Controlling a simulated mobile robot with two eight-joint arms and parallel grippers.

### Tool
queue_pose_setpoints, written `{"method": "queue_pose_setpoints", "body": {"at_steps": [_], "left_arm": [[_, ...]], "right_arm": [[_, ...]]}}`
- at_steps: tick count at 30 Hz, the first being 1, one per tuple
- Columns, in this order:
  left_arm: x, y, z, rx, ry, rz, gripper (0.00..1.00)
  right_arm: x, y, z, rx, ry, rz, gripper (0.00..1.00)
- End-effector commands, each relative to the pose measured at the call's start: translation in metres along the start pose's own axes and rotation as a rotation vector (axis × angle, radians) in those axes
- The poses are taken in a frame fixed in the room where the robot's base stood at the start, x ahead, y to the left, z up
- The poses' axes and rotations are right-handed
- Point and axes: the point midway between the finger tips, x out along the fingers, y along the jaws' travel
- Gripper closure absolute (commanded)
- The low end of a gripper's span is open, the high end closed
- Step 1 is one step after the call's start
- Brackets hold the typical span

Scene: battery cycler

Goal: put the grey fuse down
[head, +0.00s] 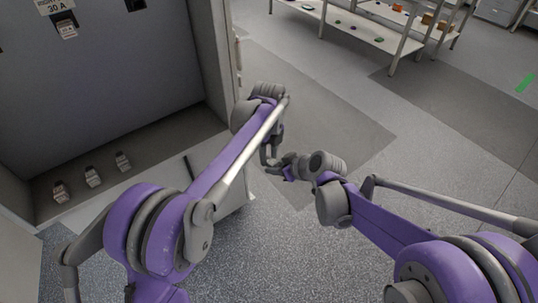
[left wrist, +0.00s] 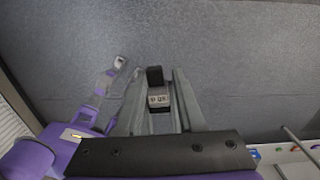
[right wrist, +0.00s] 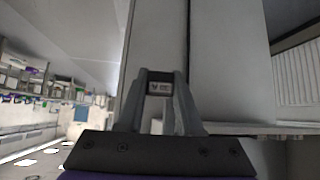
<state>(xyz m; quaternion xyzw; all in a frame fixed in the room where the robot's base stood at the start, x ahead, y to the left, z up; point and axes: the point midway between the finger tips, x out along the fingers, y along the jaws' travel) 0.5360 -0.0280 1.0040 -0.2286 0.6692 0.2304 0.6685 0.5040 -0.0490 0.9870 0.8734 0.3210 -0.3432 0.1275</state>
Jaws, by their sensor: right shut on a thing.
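My left gripper (head: 268,158) hangs in front of the cabinet, over the floor. In the left wrist view a small grey fuse-like block (left wrist: 158,101) with a pale label and a black end sits between the fingers (left wrist: 158,82), apparently gripped. My right gripper (head: 284,172) is close beside the left one. In the right wrist view its fingers (right wrist: 160,80) are shut on a small block (right wrist: 159,88) with a dark frame and a light label. Its body colour is hard to tell, so I cannot say which block is the grey fuse. Neither block shows clearly in the head view.
An open cabinet (head: 110,70) fills the left, with a fuse (head: 66,30) below a "30 A" label on its back wall. Several small grey fittings (head: 92,177) stand on its lower ledge. A shelf rack (head: 372,32) with small parts stands at the back right. The floor between is clear.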

Motion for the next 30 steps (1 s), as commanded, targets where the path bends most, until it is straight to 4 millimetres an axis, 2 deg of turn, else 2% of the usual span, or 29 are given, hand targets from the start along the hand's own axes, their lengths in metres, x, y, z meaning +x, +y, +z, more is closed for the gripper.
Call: {"method": "queue_pose_setpoints", "body": {"at_steps": [1,4,9,10,15,24,30], "left_arm": [[0.000,-0.002,0.000,0.001,0.000,-0.004,0.83],[0.000,-0.002,-0.001,0.002,0.000,-0.006,1.00],[0.000,-0.003,-0.001,0.002,0.000,-0.009,1.00],[0.000,-0.003,-0.001,0.003,0.000,-0.009,1.00],[0.000,-0.003,-0.001,0.002,0.001,-0.008,1.00],[0.000,-0.002,-0.001,0.001,0.000,-0.005,1.00],[0.000,-0.001,-0.001,0.001,0.000,-0.004,1.00]], "right_arm": [[0.000,-0.002,0.000,-0.001,-0.001,-0.005,0.96],[0.000,-0.003,0.000,-0.001,-0.001,-0.007,0.95],[0.001,-0.004,0.000,-0.002,-0.001,-0.011,0.95],[0.001,-0.005,0.000,-0.001,-0.001,-0.012,0.58],[0.001,-0.004,0.000,-0.001,0.000,-0.011,0.28],[-0.002,-0.002,0.000,-0.001,-0.001,-0.006,0.28],[-0.023,-0.002,0.000,0.000,-0.001,-0.005,0.28]]}}
